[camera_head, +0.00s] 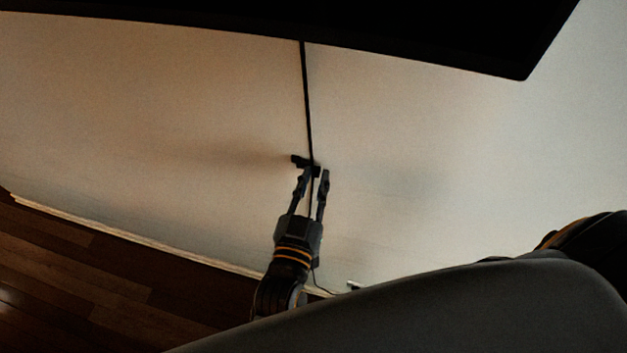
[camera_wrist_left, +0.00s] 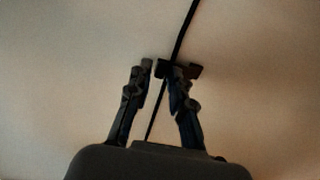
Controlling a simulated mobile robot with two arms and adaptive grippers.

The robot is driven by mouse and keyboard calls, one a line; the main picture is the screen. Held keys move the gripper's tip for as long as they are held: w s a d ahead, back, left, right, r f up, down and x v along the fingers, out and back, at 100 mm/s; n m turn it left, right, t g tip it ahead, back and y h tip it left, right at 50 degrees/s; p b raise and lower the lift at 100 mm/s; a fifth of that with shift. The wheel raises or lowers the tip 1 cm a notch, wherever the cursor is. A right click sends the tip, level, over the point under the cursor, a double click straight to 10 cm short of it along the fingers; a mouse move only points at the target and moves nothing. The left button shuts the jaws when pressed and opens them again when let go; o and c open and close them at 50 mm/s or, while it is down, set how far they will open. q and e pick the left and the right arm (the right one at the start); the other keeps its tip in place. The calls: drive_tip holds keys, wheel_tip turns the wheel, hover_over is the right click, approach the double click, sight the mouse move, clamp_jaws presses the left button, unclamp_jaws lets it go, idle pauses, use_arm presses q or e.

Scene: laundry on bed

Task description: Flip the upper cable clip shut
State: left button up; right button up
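The black cable (camera_head: 306,90) runs down the pale wall from under the dark panel. A dark cable clip (camera_head: 299,160) sits on it at mid-wall, with a part sticking out to the left; whether its flap stands fully open is too dark to tell. My left gripper (camera_head: 314,174) is just below the clip, fingers apart on either side of the cable. In the left wrist view, the clip (camera_wrist_left: 192,70) is at the right fingertip, seemingly close to or touching it, and the cable (camera_wrist_left: 186,25) passes between the fingers. My right gripper is not visible.
A large dark panel (camera_head: 400,40) overhangs the wall at the top. A pale baseboard (camera_head: 130,238) meets the wooden floor (camera_head: 75,265) at lower left. The wall on both sides of the clip is bare.

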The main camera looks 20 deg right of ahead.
use_arm(q)
drive_tip(key=shift+o, duration=0.3)
drive_tip(key=v, duration=1.2)
drive_tip(key=shift+f, duration=0.1)
